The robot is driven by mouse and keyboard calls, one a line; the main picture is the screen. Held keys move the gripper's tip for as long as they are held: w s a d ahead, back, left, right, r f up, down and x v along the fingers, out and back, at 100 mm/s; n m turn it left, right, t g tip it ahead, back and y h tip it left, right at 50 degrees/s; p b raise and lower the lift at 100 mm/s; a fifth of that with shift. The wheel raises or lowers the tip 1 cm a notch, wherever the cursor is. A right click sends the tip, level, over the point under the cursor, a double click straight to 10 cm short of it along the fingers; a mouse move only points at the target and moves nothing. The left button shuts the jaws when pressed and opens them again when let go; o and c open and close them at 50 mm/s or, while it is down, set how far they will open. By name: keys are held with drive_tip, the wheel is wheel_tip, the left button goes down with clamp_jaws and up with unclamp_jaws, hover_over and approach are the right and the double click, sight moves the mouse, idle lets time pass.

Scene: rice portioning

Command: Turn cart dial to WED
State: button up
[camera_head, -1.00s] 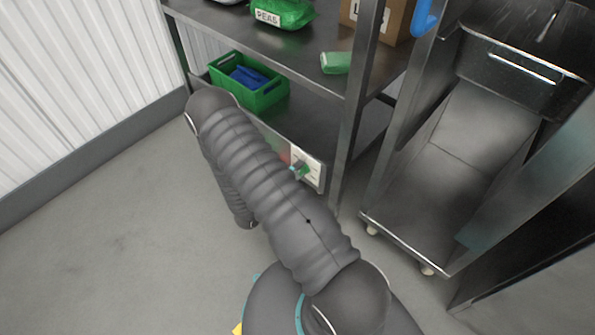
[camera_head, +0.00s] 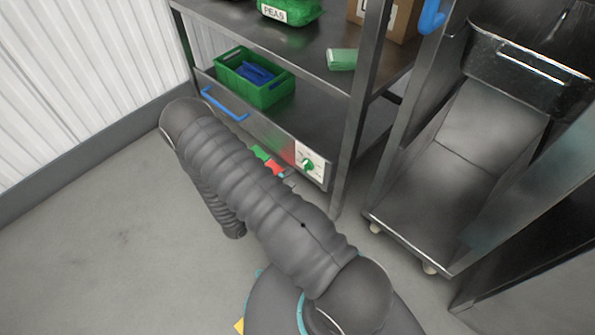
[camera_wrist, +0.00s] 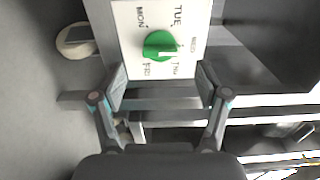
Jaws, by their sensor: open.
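The cart dial is a green round knob (camera_wrist: 158,46) on a white plate (camera_wrist: 122,42) with MON, TUE, WED, THU and FRI printed around it. A white mark shows on the knob, but I cannot tell which day it points to. In the head view the knob (camera_head: 308,165) is on the front of the cart's lower shelf, at its right end. My gripper (camera_wrist: 162,84) is open and empty, with a finger to each side below the knob in the wrist view, apart from it. In the head view my arm mostly hides the gripper.
A green crate (camera_head: 225,75) with blue items stands on the lower shelf. A blue handle (camera_head: 224,106) is on the shelf front. A metal cart (camera_head: 440,215) stands right. Floor at left is clear.

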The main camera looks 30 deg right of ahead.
drive_tip(key=v, duration=0.6)
idle(0.6)
drive_tip(key=s+d+m+g, duration=0.2)
drive_tip(key=s+m+g, duration=0.4)
drive_tip(key=s+m, duration=0.3)
drive_tip(key=s+a+r+m+g+y, duration=0.25)
drive_tip(key=r+m, duration=0.25)
drive_tip(key=m, duration=0.3)
drive_tip(key=s+a+r+m+g+y, duration=0.1)
drive_tip(key=a+r+m+g+y, duration=0.15)
drive_tip(key=r+m+y, duration=0.35)
drive_tip(key=a+r+m+t+y+p, duration=0.25)
drive_tip(key=r+m+y, duration=0.45)
drive_tip(key=r+m, duration=0.75)
drive_tip(key=s+d+r+m+t, duration=0.1)
drive_tip(key=r+t, duration=0.3)
drive_tip(key=r, duration=0.5)
drive_tip(key=s+d+r+m+t+y+p, duration=0.1)
drive_tip(key=s+r+t, duration=0.2)
drive_tip(key=r, duration=0.7)
drive_tip(key=shift+s+d+r+t+p, duration=0.2)
drive_tip(key=shift+s+d+t+p, duration=0.1)
drive_tip(key=shift+t, duration=0.15)
